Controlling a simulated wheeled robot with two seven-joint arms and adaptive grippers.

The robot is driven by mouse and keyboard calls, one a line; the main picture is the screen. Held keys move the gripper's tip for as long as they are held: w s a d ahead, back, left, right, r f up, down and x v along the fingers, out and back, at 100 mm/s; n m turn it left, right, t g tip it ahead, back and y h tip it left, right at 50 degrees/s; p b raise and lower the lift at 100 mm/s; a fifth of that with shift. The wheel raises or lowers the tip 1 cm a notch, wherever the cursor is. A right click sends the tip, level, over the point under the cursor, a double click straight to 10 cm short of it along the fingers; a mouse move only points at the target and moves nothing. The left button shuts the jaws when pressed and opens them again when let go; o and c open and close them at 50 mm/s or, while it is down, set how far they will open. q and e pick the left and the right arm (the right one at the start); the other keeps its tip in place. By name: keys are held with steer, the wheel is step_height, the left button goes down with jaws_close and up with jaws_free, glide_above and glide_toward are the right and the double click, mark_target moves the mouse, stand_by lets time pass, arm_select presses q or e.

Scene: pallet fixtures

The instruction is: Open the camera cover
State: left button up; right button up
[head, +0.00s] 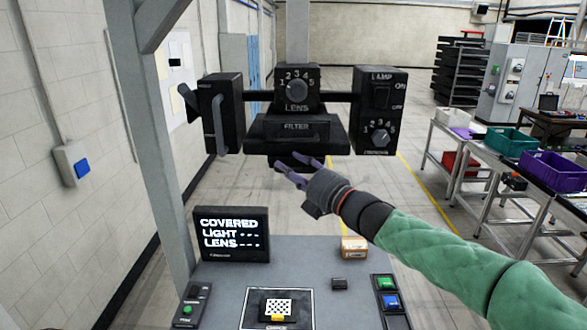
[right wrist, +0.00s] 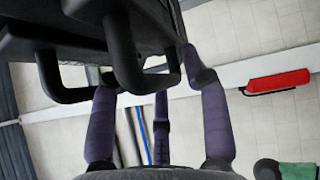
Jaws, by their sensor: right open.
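The black camera rig hangs ahead in the head view, with a numbered LENS dial (head: 297,90) above a FILTER block (head: 297,128). The small screen (head: 231,233) below reads COVERED. I cannot tell for certain which part is the cover. In the right wrist view, two black loop handles, a left one (right wrist: 65,95) and a nearer one (right wrist: 125,60), hang from the rig's underside. My right gripper (head: 298,165) is just below the FILTER block. Its purple fingers are open around the nearer handle's area; contact is unclear. My left gripper is out of view.
A black box with a side handle (head: 218,115) is at the rig's left, and a LAMP box (head: 381,110) at its right. A grey post (head: 160,150) stands left. The console below holds a checkered target (head: 278,304), a small box (head: 354,248) and buttons (head: 390,300).

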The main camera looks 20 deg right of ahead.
jaws_close()
steer(key=shift+s, duration=0.1)
steer(key=s+a+b, duration=0.3)
steer(key=s+b, duration=0.2)
steer(key=s, duration=0.7)
steer(key=shift+a, duration=0.25)
jaws_free()
